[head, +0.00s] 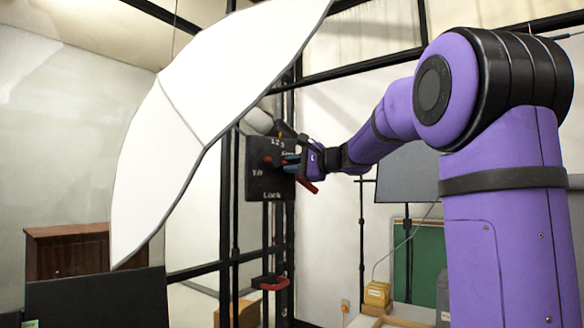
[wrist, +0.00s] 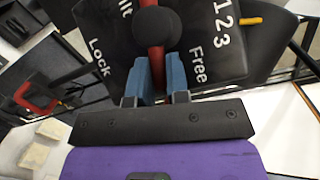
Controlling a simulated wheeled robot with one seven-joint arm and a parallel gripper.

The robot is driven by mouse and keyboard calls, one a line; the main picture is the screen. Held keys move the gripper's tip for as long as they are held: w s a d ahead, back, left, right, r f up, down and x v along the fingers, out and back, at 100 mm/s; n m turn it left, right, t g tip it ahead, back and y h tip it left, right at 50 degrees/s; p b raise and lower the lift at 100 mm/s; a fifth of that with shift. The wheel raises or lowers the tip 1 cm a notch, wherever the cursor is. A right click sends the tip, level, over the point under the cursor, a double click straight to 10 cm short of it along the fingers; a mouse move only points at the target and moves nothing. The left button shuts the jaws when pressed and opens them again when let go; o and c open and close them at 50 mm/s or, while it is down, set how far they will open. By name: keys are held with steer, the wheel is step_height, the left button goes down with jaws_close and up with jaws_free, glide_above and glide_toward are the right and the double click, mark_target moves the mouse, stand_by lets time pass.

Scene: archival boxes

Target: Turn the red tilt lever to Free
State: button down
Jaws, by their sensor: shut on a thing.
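The red tilt lever (wrist: 157,60) shows in the wrist view, running from under a round black knob (wrist: 157,27) down between my gripper's blue fingers (wrist: 159,78). My gripper is shut on it. The lever lies between the white words Lock, on the left, and Free, on the right, on the black panel (wrist: 115,70). It points at neither word. In the head view my gripper (head: 291,161) is at the right side of the black panel (head: 262,183), where the words Tilt and Lock show. The lever's held end is partly hidden by the fingers.
A large white umbrella (head: 190,105) hangs left of the panel, close to it. Black stand poles (head: 235,220) run below and beside the panel. A second red handle (head: 272,284) sits lower on the stand. A yellow pointer (wrist: 250,20) is beside the numbers 1 2 3.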

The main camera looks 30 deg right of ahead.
steer(key=shift+r+n+g+h, duration=0.4)
steer(key=shift+r+n+g, duration=0.15)
steer(key=shift+n, duration=0.35)
steer(key=c, duration=1.1)
jaws_free()
steer(key=shift+d, duration=0.1)
steer(key=v, duration=1)
steer(key=shift+s, duration=0.35)
